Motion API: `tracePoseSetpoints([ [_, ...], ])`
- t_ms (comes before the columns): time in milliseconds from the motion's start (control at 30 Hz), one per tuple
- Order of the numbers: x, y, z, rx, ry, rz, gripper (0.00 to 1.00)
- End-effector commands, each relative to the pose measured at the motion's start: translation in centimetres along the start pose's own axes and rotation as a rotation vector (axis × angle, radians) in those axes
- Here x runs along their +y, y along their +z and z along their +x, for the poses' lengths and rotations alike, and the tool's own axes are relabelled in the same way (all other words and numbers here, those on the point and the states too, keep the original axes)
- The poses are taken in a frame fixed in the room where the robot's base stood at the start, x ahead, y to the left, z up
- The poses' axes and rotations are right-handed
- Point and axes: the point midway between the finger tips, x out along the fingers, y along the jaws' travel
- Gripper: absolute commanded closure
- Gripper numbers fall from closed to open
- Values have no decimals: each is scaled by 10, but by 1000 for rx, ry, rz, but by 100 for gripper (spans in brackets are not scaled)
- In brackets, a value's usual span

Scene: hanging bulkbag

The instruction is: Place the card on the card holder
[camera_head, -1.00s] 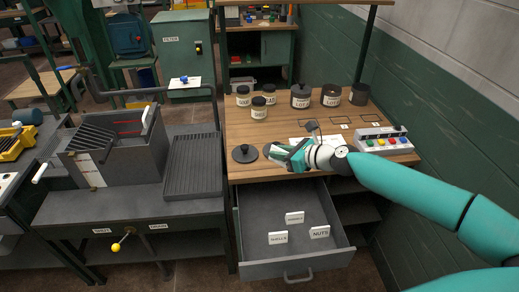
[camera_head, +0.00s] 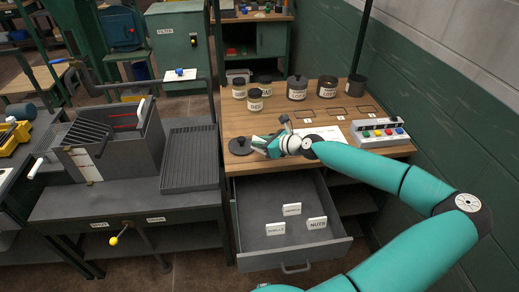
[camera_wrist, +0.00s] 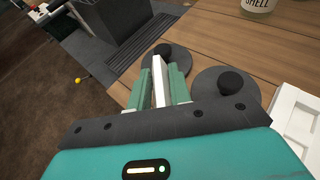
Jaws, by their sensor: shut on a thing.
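My gripper (camera_head: 258,144) is shut on a thin white card (camera_wrist: 160,82), held on edge between the two green fingers in the wrist view. No print on the card is readable. In the head view my gripper is over the front of the wooden table, beside a black knobbed lid (camera_head: 240,146), and the card is hard to make out. In the wrist view one lid (camera_wrist: 172,60) is just beyond the fingertips and another lid (camera_wrist: 226,92) is to their right. I cannot identify the card holder for certain; dark rectangular outlines (camera_head: 333,118) lie on the table.
The open drawer (camera_head: 285,258) below the table holds white labelled cards (camera_head: 317,223). Labelled jars (camera_head: 254,99) stand further back. A button box (camera_head: 379,132) is on the right and a white sheet (camera_head: 332,134) lies beside it. A ribbed plate (camera_head: 190,158) is on the left bench.

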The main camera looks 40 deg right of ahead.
Motion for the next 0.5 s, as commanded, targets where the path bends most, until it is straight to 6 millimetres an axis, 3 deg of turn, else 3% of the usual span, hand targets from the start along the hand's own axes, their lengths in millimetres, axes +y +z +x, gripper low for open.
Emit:
tracePoseSetpoints([
  [200,-4,-14,18,-1,0,3,100],
  [333,-4,-30,24,-1,-1,4,100],
  [500,-4,-37,26,1,-2,1,100],
])
